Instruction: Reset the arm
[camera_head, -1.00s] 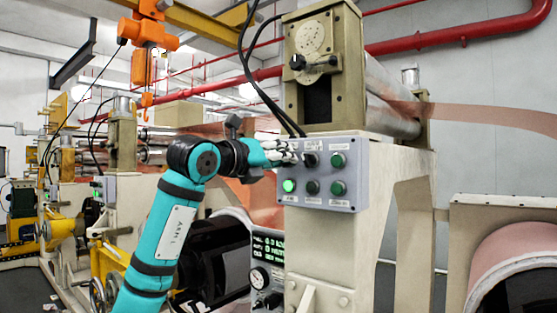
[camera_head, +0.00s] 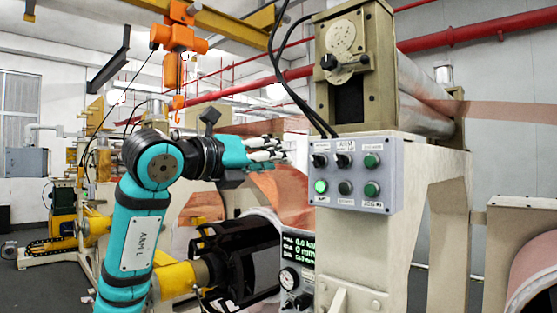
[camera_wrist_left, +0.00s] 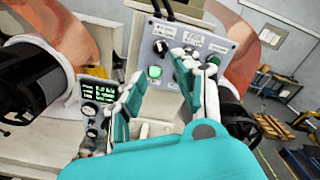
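My left arm, marked "Arm L", rises from the bottom left in the head view. Its left gripper (camera_head: 268,149) points right, to the left of the grey control panel (camera_head: 382,196), with a visible gap between them. The panel carries dark knobs (camera_head: 343,160), green buttons (camera_head: 371,161) and one lit green button (camera_head: 320,186). In the left wrist view the two fingers of the left gripper (camera_wrist_left: 155,88) stand apart with nothing between them. The panel (camera_wrist_left: 222,45) and its lit green button (camera_wrist_left: 155,71) show beyond the fingers. My right gripper is in neither view.
The panel sits on a beige machine column (camera_head: 345,245). A gauge box with a green display (camera_head: 298,250) stands below the gripper. A copper foil sheet (camera_head: 285,195) and a dark roller (camera_head: 245,262) lie close by. An orange hoist (camera_head: 178,45) hangs at upper left.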

